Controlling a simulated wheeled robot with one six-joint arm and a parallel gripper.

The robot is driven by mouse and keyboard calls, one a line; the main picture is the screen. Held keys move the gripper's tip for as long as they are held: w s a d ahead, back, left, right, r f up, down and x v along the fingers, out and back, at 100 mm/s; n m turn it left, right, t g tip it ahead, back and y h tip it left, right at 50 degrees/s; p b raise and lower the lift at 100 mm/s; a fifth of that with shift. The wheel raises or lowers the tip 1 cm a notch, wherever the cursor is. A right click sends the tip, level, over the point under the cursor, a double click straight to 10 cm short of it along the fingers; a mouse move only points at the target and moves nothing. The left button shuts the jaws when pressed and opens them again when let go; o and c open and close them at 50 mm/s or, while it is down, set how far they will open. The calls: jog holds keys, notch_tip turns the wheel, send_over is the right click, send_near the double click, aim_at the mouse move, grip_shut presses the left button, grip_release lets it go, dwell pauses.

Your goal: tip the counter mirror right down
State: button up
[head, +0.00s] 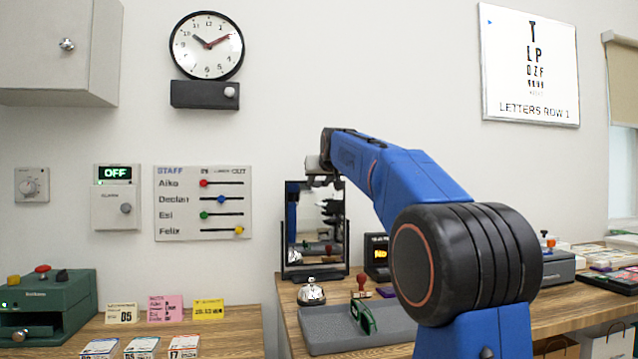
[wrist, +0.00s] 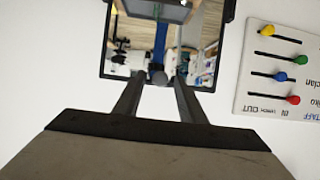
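The counter mirror (head: 303,222) is a dark-framed rectangular glass standing on the counter against the wall, and it looks close to upright. It also shows upside down at the top of the wrist view (wrist: 188,50), with reflections in its glass. My gripper (head: 319,182) is at the mirror's top edge. In the wrist view, its two fingers (wrist: 158,77) are apart. A small grey round knob (wrist: 158,79) at the mirror's top edge shows between the fingertips, with gaps on both sides. I cannot tell exactly how deep the knob sits between the fingers.
A bell (head: 311,293), a grey tray (head: 345,328) with a green item, and a stamp (head: 358,287) stand in front of the mirror. A small dark display (head: 377,256) is right beside it. The staff board (head: 203,203) hangs on the wall to the left.

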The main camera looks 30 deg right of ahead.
grip_shut()
jog(key=shift+s, duration=0.1)
jog(key=shift+s+a+f+t+h, duration=0.1)
jog(key=shift+s+a+f+t, duration=0.1)
jog(key=shift+s+f+t, duration=0.4)
jog(key=shift+s+a+f+t+h, duration=0.1)
jog(key=shift+s+a+f+t, duration=0.2)
jog(key=shift+s, duration=0.55)
jog(key=shift+s+a+f+t+h, duration=0.15)
jog(key=shift+s+f+t, duration=0.3)
jog(key=shift+s, duration=0.25)
jog(key=shift+f, duration=0.1)
grip_release()
